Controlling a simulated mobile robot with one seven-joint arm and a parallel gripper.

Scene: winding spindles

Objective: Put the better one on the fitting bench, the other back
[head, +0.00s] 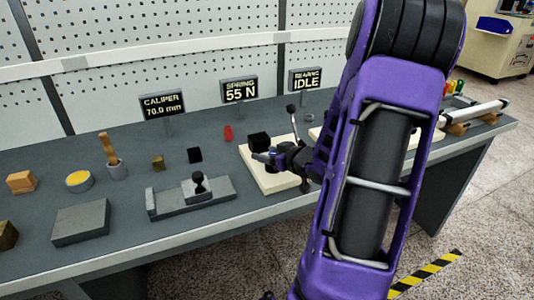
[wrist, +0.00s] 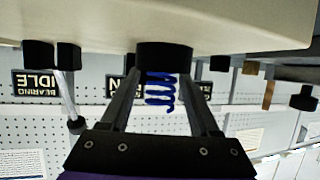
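A blue coil spring (wrist: 160,92) shows between my gripper's fingers in the wrist view, against a black round seat (wrist: 165,56). Gaps show beside the spring, so my gripper (wrist: 163,82) looks open around it. Contact is not clear. In the head view my gripper (head: 272,158) is low over a cream plate (head: 276,184) beside a black block (head: 259,142). A small blue shape there is too small to make out. The signs read caliper 70.0 mm (head: 162,104), spring 55 N (head: 239,89) and bearing idle (head: 305,79). I cannot tell which bench is the fitting bench.
A grey slide fixture (head: 190,200), a grey block (head: 81,222), a yellow-filled cup (head: 79,181) and a wooden-handled tool (head: 109,150) stand left on the bench. A small red piece (head: 228,133) lies behind. A lever (head: 294,122) rises near my gripper. My arm hides the bench's right middle.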

